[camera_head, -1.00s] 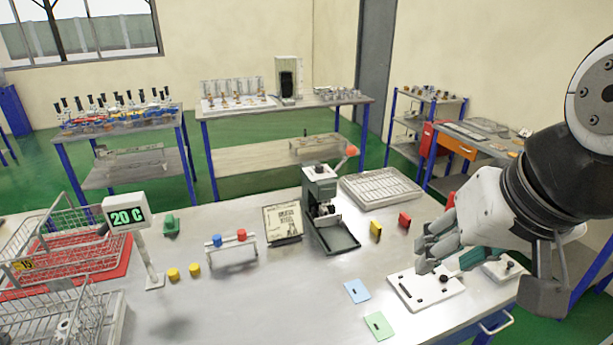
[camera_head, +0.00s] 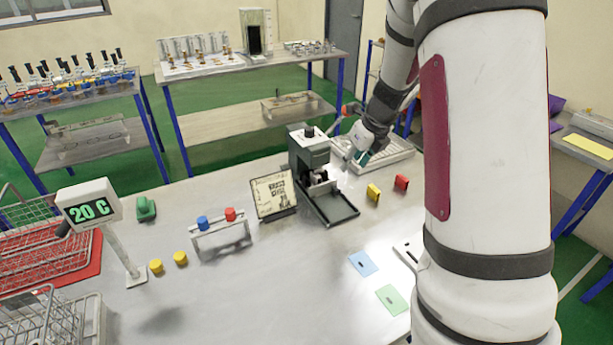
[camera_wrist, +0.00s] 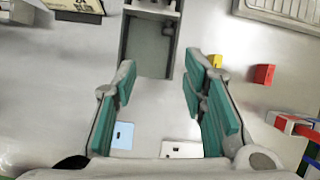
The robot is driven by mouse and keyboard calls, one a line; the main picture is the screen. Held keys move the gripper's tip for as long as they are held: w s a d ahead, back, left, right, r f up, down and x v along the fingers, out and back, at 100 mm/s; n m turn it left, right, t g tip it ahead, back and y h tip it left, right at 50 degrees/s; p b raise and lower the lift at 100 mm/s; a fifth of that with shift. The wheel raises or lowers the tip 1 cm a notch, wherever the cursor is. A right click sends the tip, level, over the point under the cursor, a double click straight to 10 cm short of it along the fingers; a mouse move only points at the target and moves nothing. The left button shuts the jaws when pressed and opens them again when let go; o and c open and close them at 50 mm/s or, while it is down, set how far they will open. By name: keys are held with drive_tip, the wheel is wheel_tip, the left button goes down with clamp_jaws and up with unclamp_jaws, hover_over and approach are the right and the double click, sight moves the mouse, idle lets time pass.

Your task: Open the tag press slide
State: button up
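The tag press (camera_head: 311,146) is a grey-green upright machine on the metal table, with a dark shallow tray-like slide (camera_head: 339,209) extending from its front. In the wrist view the slide (camera_wrist: 146,52) lies ahead, its near end close to the line between the fingertips. My gripper (camera_wrist: 162,80) has its teal fingers spread with nothing between them. In the head view my gripper (camera_head: 362,156) is small, just right of the press and behind the yellow block. Whether a finger touches the press is unclear there.
A yellow block (camera_head: 374,193) and a red block (camera_head: 401,183) stand right of the slide. A wire tray (camera_head: 397,152) lies behind my gripper. A sign (camera_head: 271,195) stands left of the press. Blue (camera_head: 362,263) and green (camera_head: 391,299) cards lie in front on open table.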

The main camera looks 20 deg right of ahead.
sight(338, 189)
drive_tip(key=shift+m, duration=0.8)
drive_tip(key=x, duration=1.1)
drive_tip(key=d+x, duration=0.1)
drive_tip(key=x, duration=0.4)
drive_tip(key=shift+w+d+f+p, duration=0.1)
drive_tip(key=shift+w+p, duration=0.2)
drive_tip(key=shift+p, duration=0.1)
clamp_jaws()
